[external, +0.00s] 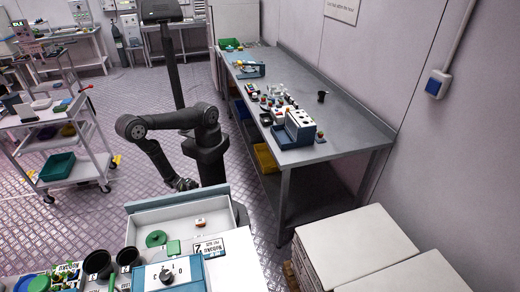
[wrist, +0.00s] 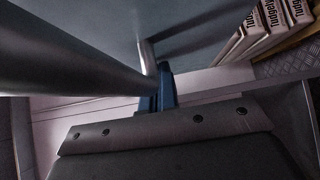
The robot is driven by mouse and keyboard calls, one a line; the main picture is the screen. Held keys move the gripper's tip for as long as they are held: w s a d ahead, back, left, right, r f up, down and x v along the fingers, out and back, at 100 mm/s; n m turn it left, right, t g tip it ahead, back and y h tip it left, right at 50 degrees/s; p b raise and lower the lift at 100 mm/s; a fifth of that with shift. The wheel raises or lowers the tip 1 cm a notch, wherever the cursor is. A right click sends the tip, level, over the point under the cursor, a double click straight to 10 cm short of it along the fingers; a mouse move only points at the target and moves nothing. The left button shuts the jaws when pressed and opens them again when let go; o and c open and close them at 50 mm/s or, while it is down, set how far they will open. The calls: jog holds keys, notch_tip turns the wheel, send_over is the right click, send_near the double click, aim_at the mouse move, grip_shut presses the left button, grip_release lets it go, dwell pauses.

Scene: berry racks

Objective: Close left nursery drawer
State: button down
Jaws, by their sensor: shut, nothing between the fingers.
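An open drawer with a blue-grey front (external: 178,198) and a white interior (external: 205,215) stands out at the bottom centre of the external view. It holds a green round lid, a green block and a small orange-and-white item. My gripper (external: 187,185) is just beyond the drawer front, on its outer side. In the wrist view a blue-grey panel (wrist: 100,22) fills the top, with a grey bar handle (wrist: 60,60) on a short post. My gripper's blue fingertips (wrist: 165,88) are shut and empty beside the bar's end. I cannot tell whether they touch the panel.
The counter in front carries black pots (external: 97,264) and a blue-and-white box with a dial (external: 168,274). A long metal bench (external: 350,130) with racks stands behind to the right. White boxes (external: 350,245) stand at the lower right.

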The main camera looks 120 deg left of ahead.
jog(key=w+d, duration=2)
jog(key=shift+w+d, duration=0.35)
jog(key=shift+d, duration=0.05)
jog(key=shift+w+r, duration=0.1)
jog(key=shift+r, duration=0.05)
jog(key=shift+s+a, duration=0.25)
jog(key=s+a, duration=0.1)
jog(key=s, duration=0.1)
jog(key=s+a, duration=0.1)
jog(key=s, duration=0.1)
jog(key=shift+s+a, duration=0.1)
jog(key=shift+a, duration=0.2)
jog(key=s, duration=0.8)
jog(key=shift+s+a, duration=0.1)
jog(key=shift+s, duration=0.25)
